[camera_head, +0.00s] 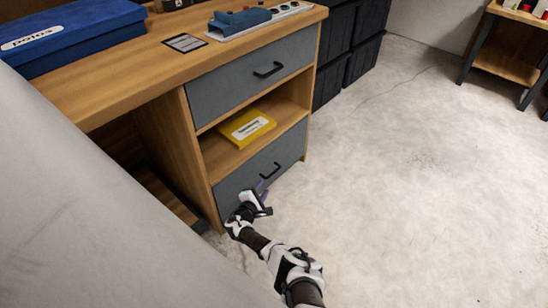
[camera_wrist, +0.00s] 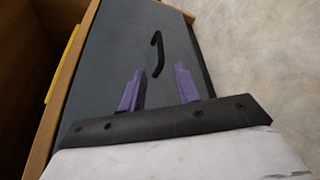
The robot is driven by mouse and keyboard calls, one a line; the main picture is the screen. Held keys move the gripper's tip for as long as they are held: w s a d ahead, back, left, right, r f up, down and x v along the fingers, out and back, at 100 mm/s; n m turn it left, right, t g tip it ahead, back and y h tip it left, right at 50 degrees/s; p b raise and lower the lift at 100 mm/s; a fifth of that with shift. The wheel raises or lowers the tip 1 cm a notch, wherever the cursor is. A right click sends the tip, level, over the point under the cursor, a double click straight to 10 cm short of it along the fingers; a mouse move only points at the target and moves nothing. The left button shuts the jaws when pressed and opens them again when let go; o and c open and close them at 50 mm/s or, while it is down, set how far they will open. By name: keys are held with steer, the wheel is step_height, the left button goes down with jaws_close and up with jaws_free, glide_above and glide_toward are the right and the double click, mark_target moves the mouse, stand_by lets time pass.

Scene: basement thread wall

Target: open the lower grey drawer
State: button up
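The lower grey drawer (camera_head: 287,152) is at the bottom of the wooden desk and looks shut. Its black handle (camera_head: 270,171) is in the middle of the front. In the wrist view the drawer front (camera_wrist: 100,62) fills the middle and the handle (camera_wrist: 157,54) lies just beyond the fingertips. My gripper (camera_head: 260,187) is low in front of the drawer, a little below and left of the handle. Its two purple fingers (camera_wrist: 160,78) are spread apart with nothing between them. They appear clear of the handle.
The upper grey drawer (camera_head: 245,78) is shut. A yellow box (camera_head: 246,128) lies on the open shelf between the drawers. A blue case (camera_head: 70,38) is on the desktop. Black crates (camera_head: 363,60) stand behind the desk. The concrete floor (camera_head: 420,190) to the right is clear.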

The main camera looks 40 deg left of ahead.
mark_target(273, 173)
steer(key=b+x, duration=0.7)
steer(key=x, duration=0.3)
steer(key=shift+w+f, duration=0.1)
steer(key=shift+f, duration=0.05)
steer(key=shift+w+a+b, duration=0.3)
steer(key=shift+w+b, duration=0.45)
steer(key=shift+b, duration=0.05)
jaws_close()
